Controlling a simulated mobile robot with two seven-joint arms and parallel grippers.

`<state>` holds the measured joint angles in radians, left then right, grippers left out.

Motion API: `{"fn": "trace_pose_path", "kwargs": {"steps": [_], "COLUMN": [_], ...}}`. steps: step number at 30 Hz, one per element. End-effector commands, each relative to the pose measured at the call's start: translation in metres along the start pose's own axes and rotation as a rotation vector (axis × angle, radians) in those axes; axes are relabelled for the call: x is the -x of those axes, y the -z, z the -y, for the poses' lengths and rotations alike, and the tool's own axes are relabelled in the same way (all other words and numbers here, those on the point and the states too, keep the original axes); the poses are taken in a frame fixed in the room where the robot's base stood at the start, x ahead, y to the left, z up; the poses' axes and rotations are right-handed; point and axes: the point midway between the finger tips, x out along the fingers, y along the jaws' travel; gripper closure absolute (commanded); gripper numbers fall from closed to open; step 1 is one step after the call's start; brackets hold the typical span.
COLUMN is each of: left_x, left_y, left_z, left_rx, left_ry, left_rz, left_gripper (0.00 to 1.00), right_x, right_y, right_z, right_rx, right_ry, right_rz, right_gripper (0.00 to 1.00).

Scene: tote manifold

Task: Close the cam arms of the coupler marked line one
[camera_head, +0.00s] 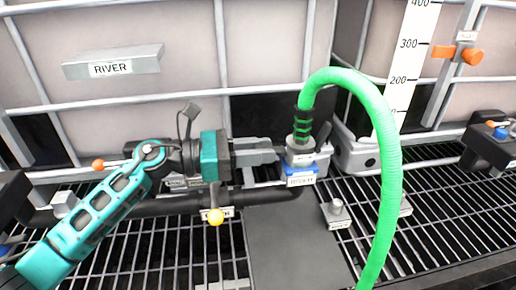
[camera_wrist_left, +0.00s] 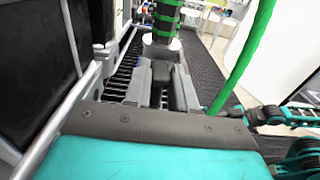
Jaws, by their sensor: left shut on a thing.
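The grey coupler (camera_head: 300,150) stands upright on a blue-collared fitting (camera_head: 299,171), with the green hose (camera_head: 386,150) rising from its top. My left gripper (camera_head: 281,154) reaches in from the left, level with the coupler, its fingers shut at the coupler's left side. In the left wrist view the fingers (camera_wrist_left: 172,84) end against the coupler body (camera_wrist_left: 161,47), below the green-banded hose end. The label on the fitting is too small to read surely. My right gripper does not show.
A level scale (camera_head: 411,55) stands at the right. A grey cap-like fitting (camera_head: 337,214) sits on the grating. A dark plate (camera_head: 290,250) lies in front; the hose arches down on the right.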

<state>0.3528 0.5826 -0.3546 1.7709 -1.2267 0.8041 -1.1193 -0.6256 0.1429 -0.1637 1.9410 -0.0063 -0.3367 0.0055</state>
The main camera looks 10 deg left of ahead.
Motion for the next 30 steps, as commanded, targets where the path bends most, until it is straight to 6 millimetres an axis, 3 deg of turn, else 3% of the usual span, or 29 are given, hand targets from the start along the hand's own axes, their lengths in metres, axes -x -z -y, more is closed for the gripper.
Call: {"fn": "trace_pose_path", "kwargs": {"steps": [12, 30], "left_x": [-0.002, -0.02], "left_y": [-0.019, -0.035], "left_z": [-0.001, -0.001], "left_rx": [-0.009, -0.007], "left_ry": [0.0, -0.003], "left_rz": [-0.27, -0.807], "left_gripper": [1.0, 1.0], "right_x": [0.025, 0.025], "right_y": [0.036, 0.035], "right_z": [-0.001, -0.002], "right_rx": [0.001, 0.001], "right_ry": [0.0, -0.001], "right_rz": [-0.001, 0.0], "right_gripper": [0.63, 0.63]}}
